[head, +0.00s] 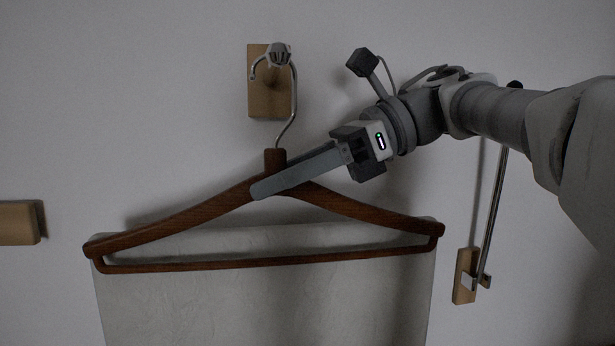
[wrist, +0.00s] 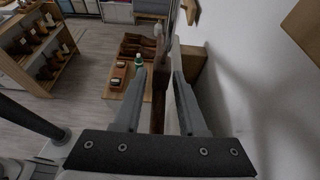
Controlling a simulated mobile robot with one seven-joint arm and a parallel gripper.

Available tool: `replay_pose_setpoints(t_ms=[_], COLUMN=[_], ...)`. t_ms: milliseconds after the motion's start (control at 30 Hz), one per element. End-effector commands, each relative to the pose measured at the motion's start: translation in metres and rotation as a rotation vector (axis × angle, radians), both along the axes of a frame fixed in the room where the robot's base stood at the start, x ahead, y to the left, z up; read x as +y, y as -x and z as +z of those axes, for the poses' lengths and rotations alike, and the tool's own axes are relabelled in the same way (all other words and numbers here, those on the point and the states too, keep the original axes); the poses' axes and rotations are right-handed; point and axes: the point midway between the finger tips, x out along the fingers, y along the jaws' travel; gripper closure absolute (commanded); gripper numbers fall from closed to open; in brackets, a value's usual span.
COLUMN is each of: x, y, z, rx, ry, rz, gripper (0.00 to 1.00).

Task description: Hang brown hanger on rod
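The brown hanger (head: 190,215) is in the middle of the head view, tilted a little, with a pale cloth (head: 265,300) draped from its lower bar. Its metal hook (head: 293,95) curves over the round end of the rod (head: 279,55), which sticks out from a wooden wall block. Whether the hook bears on the rod is hard to tell. My gripper (head: 265,188) is at the hanger's neck. In the wrist view, its fingers (wrist: 159,75) stand on either side of the brown wood (wrist: 159,100), with gaps visible, so it looks open around the hanger.
A second wooden block (head: 18,222) is on the wall at left. A slanted metal bar (head: 493,205) on a wooden mount (head: 464,275) is at right, under my arm. The wrist view shows a shelf (wrist: 35,50) and a low table (wrist: 122,92) below, with open floor between.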

Motion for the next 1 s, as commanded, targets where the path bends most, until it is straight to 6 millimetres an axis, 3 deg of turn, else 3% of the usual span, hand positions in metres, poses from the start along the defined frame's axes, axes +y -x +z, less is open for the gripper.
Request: replay_pose_setpoints(t_ms=[67,433,567,733,1000], x=[0.0,-0.004,-0.02,-0.055,-0.069], y=[0.0,-0.001,-0.006,-0.015,-0.018], z=[0.0,0.002,0.01,0.025,0.037], rx=[0.0,0.0,0.0,-0.001,0.002], ry=[0.0,-0.001,-0.001,0.0,-0.001], rz=[0.0,-0.001,-0.004,-0.007,-0.003], gripper=[0.44,0.44,0.44,0.44,0.44])
